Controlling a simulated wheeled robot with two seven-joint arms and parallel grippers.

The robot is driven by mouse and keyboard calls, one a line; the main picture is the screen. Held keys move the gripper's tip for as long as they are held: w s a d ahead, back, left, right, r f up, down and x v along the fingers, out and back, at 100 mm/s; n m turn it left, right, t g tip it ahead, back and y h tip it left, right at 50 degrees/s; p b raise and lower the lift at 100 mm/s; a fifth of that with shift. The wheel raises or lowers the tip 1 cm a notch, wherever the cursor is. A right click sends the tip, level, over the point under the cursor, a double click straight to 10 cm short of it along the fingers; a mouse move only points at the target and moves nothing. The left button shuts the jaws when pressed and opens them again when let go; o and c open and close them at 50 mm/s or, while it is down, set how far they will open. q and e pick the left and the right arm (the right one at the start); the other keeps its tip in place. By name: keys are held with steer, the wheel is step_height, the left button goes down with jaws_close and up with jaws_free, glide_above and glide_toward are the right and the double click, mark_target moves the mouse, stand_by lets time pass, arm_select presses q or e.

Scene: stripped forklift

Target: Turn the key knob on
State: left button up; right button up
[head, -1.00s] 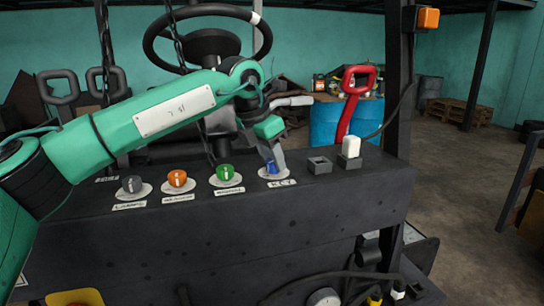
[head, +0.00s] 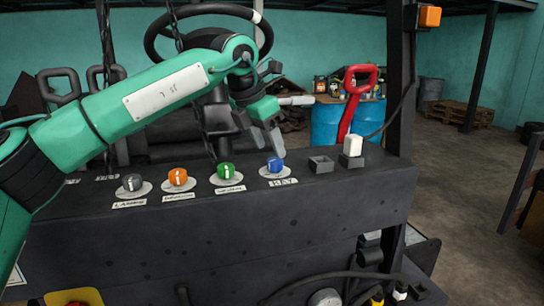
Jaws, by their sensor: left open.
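The key knob (head: 275,164) is blue and sits on a round white plate above a label reading KEY, on the dark panel. A light mark shows on its front, but its exact angle is too small to tell. My left gripper (head: 272,140) is open, just above and behind the blue knob, with its fingers pointing down. It appears apart from the knob, and nothing is between its fingers. My right gripper is not in view.
Green (head: 226,171), orange (head: 178,177) and grey (head: 132,182) knobs sit left of the blue one. A dark socket (head: 321,164) and a white switch (head: 352,144) are to its right. A red lever (head: 352,95) and steering wheel (head: 207,20) stand behind.

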arm_select(q)
steer(key=b+v, duration=0.1)
steer(key=v, duration=0.9)
